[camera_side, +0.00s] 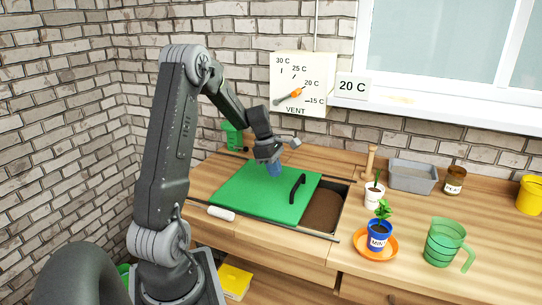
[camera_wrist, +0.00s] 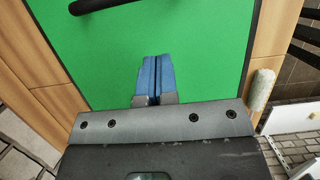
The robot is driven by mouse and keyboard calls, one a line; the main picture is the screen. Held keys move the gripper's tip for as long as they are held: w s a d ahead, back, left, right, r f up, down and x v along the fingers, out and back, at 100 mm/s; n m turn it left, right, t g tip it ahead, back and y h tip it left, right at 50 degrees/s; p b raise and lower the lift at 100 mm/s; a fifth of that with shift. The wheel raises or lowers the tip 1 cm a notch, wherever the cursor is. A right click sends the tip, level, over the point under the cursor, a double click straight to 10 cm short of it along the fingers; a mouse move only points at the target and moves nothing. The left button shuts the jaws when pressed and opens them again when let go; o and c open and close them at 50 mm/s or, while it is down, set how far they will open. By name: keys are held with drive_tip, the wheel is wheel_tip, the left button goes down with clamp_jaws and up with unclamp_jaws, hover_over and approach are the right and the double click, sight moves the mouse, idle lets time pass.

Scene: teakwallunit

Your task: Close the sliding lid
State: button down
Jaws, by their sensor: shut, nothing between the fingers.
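The sliding lid (camera_side: 258,189) is a flat green panel with a black bar handle (camera_side: 298,188) near its right end. It lies in a recess of the wooden bench and covers most of it. A strip of dark brown soil (camera_side: 323,209) shows uncovered at the right. My gripper (camera_side: 274,168) is shut and empty, with blue fingertips, over the green panel and left of the handle. In the wrist view the shut blue fingers (camera_wrist: 157,76) point at the green surface (camera_wrist: 200,50), and the handle (camera_wrist: 92,5) shows at the top edge. I cannot tell whether the fingertips touch the lid.
A blue MINT pot (camera_side: 377,236) stands on an orange saucer (camera_side: 393,247) right of the recess. A white pot (camera_side: 374,196), a green jug (camera_side: 443,245) and a grey tray (camera_side: 412,176) stand nearby. A white roll-shaped object (camera_side: 221,213) lies at the front left edge.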

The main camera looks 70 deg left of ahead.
sight(288, 195)
drive_tip(key=shift+x, duration=1.05)
drive_tip(key=shift+w+d, duration=0.9)
drive_tip(key=shift+d, duration=0.05)
drive_tip(key=shift+w+d+f, duration=0.15)
drive_tip(key=shift+w+d, duration=0.3)
drive_tip(key=w+d, duration=0.9)
drive_tip(key=shift+s, duration=0.1)
